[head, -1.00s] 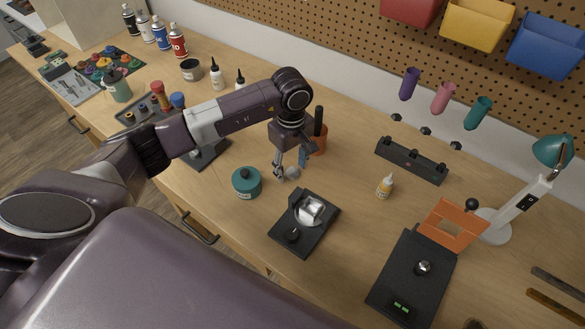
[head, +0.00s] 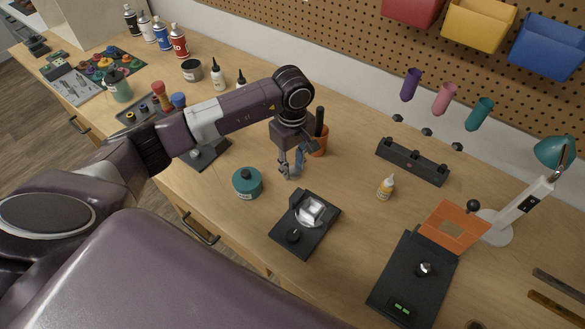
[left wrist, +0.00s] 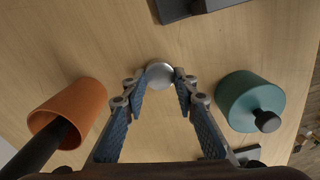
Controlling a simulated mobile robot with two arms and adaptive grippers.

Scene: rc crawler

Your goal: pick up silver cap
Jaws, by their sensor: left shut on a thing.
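The silver cap (left wrist: 159,75) is a small round disc between my left fingertips in the left wrist view, low over the wooden bench. My left gripper (head: 290,172) is shut on it, and the fingers mostly hide the cap in the head view. The fingertips (left wrist: 160,84) touch it from both sides in the left wrist view. I cannot tell whether the cap is clear of the bench. My right gripper is not in view.
A teal jar (head: 247,183) stands close left of the gripper, and an orange cup (head: 319,147) holding a black-handled tool stands just behind it. A black stand (head: 290,238) lies in front. A yellow-labelled bottle (head: 386,187) is to the right, with bare bench between.

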